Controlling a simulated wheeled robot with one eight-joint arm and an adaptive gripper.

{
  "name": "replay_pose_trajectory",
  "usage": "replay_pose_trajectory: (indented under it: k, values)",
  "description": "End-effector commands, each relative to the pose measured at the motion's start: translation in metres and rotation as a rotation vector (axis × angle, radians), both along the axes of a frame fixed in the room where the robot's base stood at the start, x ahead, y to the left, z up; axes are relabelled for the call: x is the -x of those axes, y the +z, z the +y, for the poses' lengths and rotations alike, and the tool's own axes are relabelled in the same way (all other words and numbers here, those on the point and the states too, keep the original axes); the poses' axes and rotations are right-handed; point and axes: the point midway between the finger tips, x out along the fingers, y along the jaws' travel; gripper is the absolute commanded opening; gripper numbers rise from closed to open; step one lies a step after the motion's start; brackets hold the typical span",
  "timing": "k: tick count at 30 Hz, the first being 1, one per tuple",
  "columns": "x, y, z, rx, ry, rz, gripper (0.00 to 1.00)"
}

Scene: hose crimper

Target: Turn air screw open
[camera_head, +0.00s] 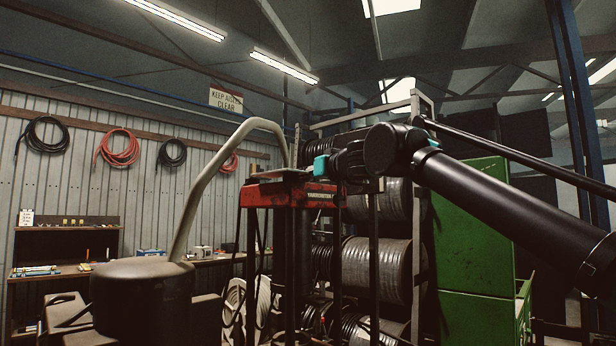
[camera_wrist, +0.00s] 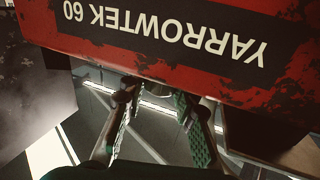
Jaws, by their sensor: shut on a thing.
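The red crimper head (camera_head: 285,193) stands on dark posts near the middle of the head view. In the wrist view the red housing (camera_wrist: 180,50) fills the top, with upside-down white lettering "YARROWTEK 60". My gripper (camera_wrist: 157,97) reaches the lower edge of this housing, its two green-padded fingers standing apart with a gap between them. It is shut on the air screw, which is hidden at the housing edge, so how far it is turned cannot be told. In the head view my gripper (camera_head: 320,166) is small and dark with a teal part, at the housing's right end.
Several large hose reels (camera_head: 375,270) are racked behind the crimper. A green cabinet (camera_head: 474,240) stands to the right. A dark round drum-like object (camera_head: 143,300) with a bent pale pipe stands at the front left. A workbench (camera_head: 62,272) lines the back wall.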

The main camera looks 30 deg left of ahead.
Motion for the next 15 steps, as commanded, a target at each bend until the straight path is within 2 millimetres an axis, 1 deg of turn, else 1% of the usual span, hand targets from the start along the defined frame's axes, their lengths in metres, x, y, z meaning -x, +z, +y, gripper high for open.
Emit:
replay_pose_trajectory:
  k: [11, 12, 15]
  values:
    - [-0.0003, 0.0005, -0.0001, 0.0, -0.006, 0.001, 0.0]
    - [-0.0003, 0.0005, -0.0001, 0.0, -0.005, 0.001, 0.29]
    - [-0.0003, 0.0004, -0.0001, 0.0, -0.005, 0.001, 0.41]
